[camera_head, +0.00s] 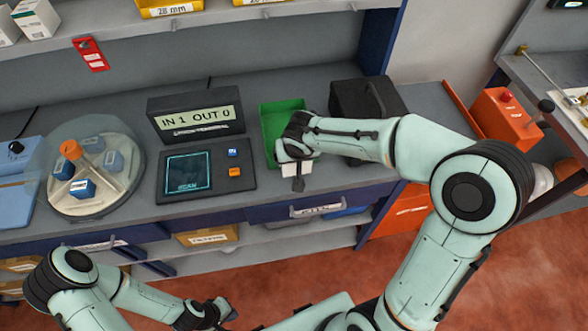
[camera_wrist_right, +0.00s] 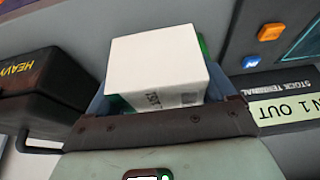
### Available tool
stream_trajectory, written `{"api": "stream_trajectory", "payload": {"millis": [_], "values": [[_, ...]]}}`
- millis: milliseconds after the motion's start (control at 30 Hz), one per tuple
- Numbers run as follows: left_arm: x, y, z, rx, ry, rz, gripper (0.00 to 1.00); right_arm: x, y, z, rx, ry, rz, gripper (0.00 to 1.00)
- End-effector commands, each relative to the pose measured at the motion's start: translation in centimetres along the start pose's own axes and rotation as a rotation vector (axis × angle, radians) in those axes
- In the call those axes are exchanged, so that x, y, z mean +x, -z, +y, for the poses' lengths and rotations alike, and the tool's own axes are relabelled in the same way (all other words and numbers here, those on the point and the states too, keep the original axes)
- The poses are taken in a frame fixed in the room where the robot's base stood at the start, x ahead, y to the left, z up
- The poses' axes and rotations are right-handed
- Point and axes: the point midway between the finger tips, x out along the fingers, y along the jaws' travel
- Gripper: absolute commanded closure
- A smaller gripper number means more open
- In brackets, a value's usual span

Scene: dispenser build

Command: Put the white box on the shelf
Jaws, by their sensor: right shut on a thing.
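The white box (camera_head: 290,169) is in my right gripper (camera_head: 297,170), at the front part of the green tray on the counter. In the right wrist view the white box (camera_wrist_right: 155,65) fills the space between the fingers, with printing on its near side; the gripper is shut on it. I cannot tell whether the box touches the tray or counter. The shelf (camera_head: 150,35) runs above the back of the counter. My left gripper (camera_head: 222,311) is low in front of the counter, away from the box; its finger gap is unclear.
The green tray (camera_head: 268,122) stands between the stock terminal (camera_head: 196,115) and a black case (camera_head: 372,98) marked heavy. A scan pad (camera_head: 240,188) and a round clear-covered carousel (camera_head: 125,190) are to the left. White boxes (camera_head: 37,17) and yellow bins (camera_head: 168,7) occupy the shelf.

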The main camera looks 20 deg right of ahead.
Motion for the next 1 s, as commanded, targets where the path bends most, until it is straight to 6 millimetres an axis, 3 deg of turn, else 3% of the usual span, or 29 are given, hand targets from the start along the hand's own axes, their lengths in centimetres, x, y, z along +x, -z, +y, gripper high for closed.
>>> {"api": "stream_trajectory", "payload": {"millis": [500,1000], "values": [[1.4,-1.0,-0.9,-0.005,0.005,-0.013,1.00,5.8,-2.5,0.0,-0.001,0.001,-0.001,0.60],[1.9,-1.3,-1.1,-0.006,0.006,-0.017,1.00,6.2,-2.6,0.0,0.000,0.001,0.002,0.60]]}}
